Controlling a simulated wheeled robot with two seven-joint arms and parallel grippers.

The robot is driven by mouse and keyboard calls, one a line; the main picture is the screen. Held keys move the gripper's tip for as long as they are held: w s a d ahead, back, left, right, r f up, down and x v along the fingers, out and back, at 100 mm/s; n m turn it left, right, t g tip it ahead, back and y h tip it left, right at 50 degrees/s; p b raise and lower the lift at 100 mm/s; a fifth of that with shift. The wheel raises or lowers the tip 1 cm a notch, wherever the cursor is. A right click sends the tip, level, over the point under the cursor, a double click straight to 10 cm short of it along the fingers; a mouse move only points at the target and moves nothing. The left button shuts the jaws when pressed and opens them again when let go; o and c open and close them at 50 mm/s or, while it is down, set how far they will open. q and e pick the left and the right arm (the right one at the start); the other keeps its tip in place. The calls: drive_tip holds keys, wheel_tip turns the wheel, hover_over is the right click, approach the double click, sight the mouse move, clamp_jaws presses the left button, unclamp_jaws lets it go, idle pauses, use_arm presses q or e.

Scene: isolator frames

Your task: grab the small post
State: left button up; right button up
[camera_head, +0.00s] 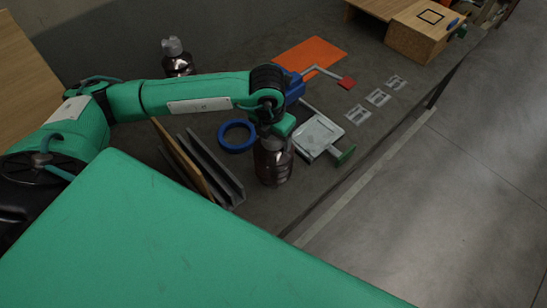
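My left arm reaches in from the left over the dark grey table. My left gripper (346,119) is open and empty, with a red-tipped finger and a green-tipped finger spread wide apart. Its tips are over the table, close to small pale grey frames (378,97) lying in a row. No thing is clearly recognisable as the small post. A small blue piece (452,23) and a small dark green piece (461,32) are at the wooden block at the top right, well away from the gripper; their shapes are too small to tell. My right gripper is not in view.
A dark brown bottle (274,165) stands below my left wrist, which hides its top. Another bottle (178,63) stands at the back. A blue ring (237,136), an orange sheet (308,55), grey slotted rails (217,165) and a wooden block (418,40) are on the table.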

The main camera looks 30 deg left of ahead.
use_arm(q)
clamp_jaws()
drive_tip(key=shift+w+r, duration=0.15)
drive_tip(key=shift+r, duration=0.05)
